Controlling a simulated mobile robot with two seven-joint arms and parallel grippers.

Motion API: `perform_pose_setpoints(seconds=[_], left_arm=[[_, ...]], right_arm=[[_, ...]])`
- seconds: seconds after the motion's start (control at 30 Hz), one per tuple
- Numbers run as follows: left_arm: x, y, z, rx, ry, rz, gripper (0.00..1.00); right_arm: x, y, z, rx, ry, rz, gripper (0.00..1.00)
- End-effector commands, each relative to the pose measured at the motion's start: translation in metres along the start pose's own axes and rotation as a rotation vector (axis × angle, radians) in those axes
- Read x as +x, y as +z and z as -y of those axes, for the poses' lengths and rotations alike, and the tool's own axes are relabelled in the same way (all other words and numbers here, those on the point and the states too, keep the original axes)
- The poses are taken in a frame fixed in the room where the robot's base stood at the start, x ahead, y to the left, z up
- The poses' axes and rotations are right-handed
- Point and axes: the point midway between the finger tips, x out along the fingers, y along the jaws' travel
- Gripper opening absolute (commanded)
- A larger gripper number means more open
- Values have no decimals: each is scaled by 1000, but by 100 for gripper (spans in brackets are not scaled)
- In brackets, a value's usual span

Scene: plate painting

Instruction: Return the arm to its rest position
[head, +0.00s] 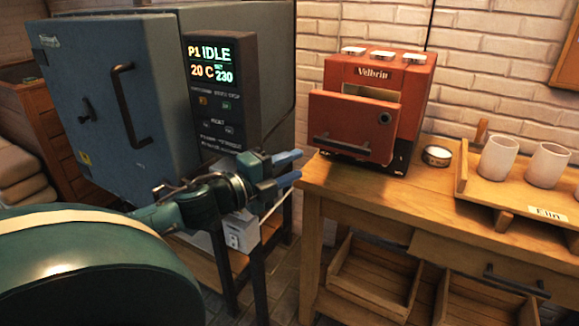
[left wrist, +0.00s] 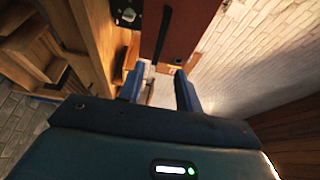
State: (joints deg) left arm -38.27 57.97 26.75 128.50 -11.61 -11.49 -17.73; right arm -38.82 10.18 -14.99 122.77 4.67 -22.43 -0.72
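My left gripper (head: 294,167) is in the middle of the head view, its two blue fingers apart and pointing right, with nothing seen between them. It hangs in front of the grey kiln and left of the wooden table. In the left wrist view its fingers (left wrist: 160,88) are also apart, with the red oven front (left wrist: 175,30) and its dark handle beyond them. My right gripper is not in view.
The grey kiln (head: 110,110) stands at left, its panel (head: 213,95) reading IDLE. The red Velbrin oven (head: 380,75) stands on the wooden table (head: 375,205), its front panel (head: 350,125) standing out. A small round tin (head: 437,157) sits between.

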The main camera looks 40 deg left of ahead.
Motion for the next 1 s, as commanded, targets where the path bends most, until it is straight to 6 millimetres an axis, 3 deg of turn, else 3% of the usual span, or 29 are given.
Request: perform_pose_setpoints(seconds=[0.43,0.53,0.63,0.73,0.8,0.9,1.0], left_arm=[[-2,1,-6,-25,11,10,35],[-10,4,-32,-140,59,55,35],[-28,-2,-85,-369,148,134,35],[-52,-35,-148,-660,257,220,35],[-67,-71,-185,-860,330,269,35],[-84,-132,-220,-1112,420,319,35],[-93,-188,-238,-1305,491,348,35]], right_arm=[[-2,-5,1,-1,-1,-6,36],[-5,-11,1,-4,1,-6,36],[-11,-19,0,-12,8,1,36],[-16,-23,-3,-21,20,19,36],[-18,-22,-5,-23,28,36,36],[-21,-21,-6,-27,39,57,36],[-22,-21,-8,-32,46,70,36]])
